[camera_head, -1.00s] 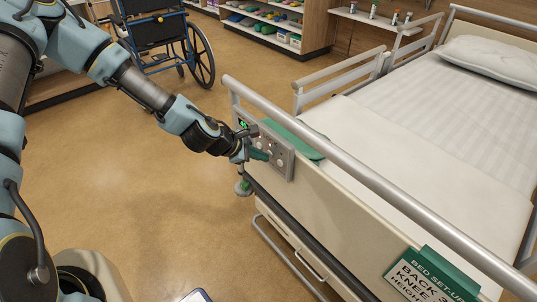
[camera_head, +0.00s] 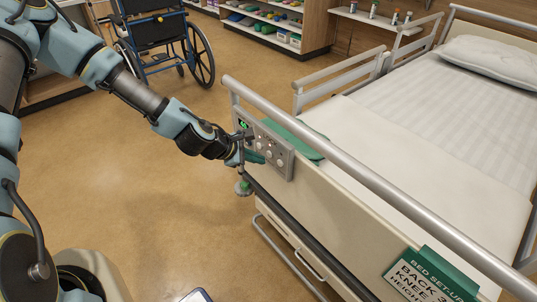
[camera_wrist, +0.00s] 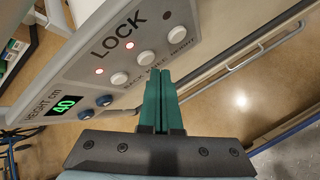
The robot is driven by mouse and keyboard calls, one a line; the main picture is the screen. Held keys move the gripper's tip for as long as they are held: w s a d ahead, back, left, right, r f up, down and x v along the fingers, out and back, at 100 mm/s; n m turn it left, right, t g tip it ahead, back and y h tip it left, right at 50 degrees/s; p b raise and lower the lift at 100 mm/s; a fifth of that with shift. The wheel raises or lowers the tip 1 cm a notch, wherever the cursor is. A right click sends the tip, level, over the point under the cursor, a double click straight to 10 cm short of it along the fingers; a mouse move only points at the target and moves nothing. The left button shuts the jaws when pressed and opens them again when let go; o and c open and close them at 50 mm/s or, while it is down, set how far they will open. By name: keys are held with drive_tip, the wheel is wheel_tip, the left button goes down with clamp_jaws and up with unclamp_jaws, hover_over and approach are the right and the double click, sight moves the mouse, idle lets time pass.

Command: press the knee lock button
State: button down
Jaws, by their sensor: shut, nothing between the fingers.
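The control panel (camera_head: 275,150) is fixed to the outer side of the bed's end board. In the wrist view, its LOCK row has three round white buttons. The middle one, the knee lock button (camera_wrist: 146,57), has a red lit lamp above it. The back lock button (camera_wrist: 119,78) also has a lit lamp. The lamp by the height button (camera_wrist: 174,32) is dark. My gripper (camera_head: 258,157) is shut and empty, with its green fingers (camera_wrist: 160,78) pointing at the panel just below the knee and height buttons. I cannot tell whether the fingertips touch the panel.
A green "40" shows on the height display (camera_wrist: 65,105), beside two blue buttons (camera_wrist: 94,107). A grey rail (camera_head: 330,160) runs above the panel. A green set-up card (camera_head: 430,275) hangs on the board. A wheelchair (camera_head: 165,40) stands behind.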

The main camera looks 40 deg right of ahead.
drive_tip(key=shift+a, duration=0.15)
drive_tip(key=shift+w+a+p, duration=0.15)
drive_tip(key=shift+a+p, duration=0.15)
drive_tip(key=shift+a, duration=2.05)
drive_tip(key=a+r+p, duration=0.2)
drive_tip(key=a, duration=0.6)
drive_tip(key=shift+w, duration=0.25)
